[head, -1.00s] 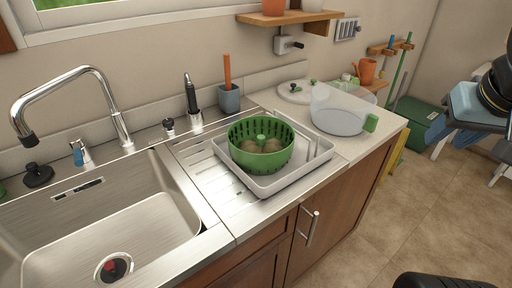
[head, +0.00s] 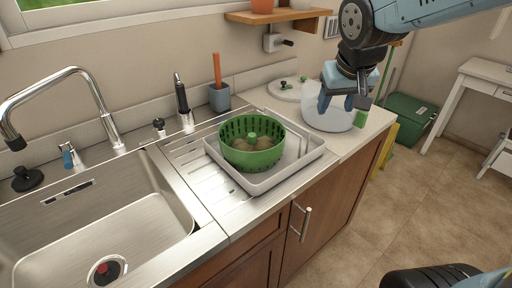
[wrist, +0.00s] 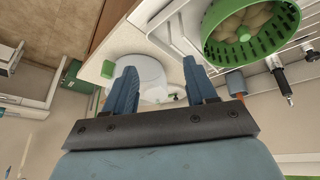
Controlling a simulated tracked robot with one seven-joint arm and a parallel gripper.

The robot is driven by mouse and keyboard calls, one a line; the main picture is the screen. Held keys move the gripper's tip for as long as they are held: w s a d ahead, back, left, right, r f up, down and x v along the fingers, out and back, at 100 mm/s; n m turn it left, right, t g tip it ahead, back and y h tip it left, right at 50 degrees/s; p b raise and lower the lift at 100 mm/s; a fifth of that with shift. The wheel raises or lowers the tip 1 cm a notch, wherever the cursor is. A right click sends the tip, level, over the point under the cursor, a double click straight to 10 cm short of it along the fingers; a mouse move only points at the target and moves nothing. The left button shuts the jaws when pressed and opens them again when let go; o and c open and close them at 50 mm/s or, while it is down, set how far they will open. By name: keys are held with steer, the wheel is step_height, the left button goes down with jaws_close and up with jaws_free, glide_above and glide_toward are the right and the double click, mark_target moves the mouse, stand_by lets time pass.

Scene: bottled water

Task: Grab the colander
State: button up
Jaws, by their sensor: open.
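The green colander (head: 251,150) stands upright in a white tray on the drainboard, with several round brownish things inside. In the wrist view the colander (wrist: 247,33) is at the upper right, beyond and to the side of the fingers. My gripper (head: 342,105) is open and empty. It hangs above the right end of the counter, to the right of the colander and apart from it, in front of a clear bowl with a green handle. Both blue fingers (wrist: 163,88) are spread in the wrist view.
The white tray (head: 311,158) holds the colander. The clear bowl (head: 320,117) and a white lid (head: 286,90) stand at the counter's right end. The sink (head: 120,225) lies at left with a tall faucet (head: 70,85). A grey cup (head: 219,98) with an orange-handled tool stands behind. A shelf (head: 275,16) juts above.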

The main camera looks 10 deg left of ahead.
steer(key=w+a+f+n+y, duration=0.15)
steer(key=a+f, duration=0.25)
steer(key=a, duration=0.7)
steer(key=n+g, duration=0.1)
steer(key=n, duration=0.1)
glide_toward(252, 144)
steer(key=shift+m, duration=0.25)
steer(key=x, duration=0.6)
steer(key=shift+w+a+f, duration=0.15)
steer(key=shift+w, duration=0.2)
steer(key=shift+x, duration=2.6)
steer(key=shift+c, duration=0.2)
jaws_close()
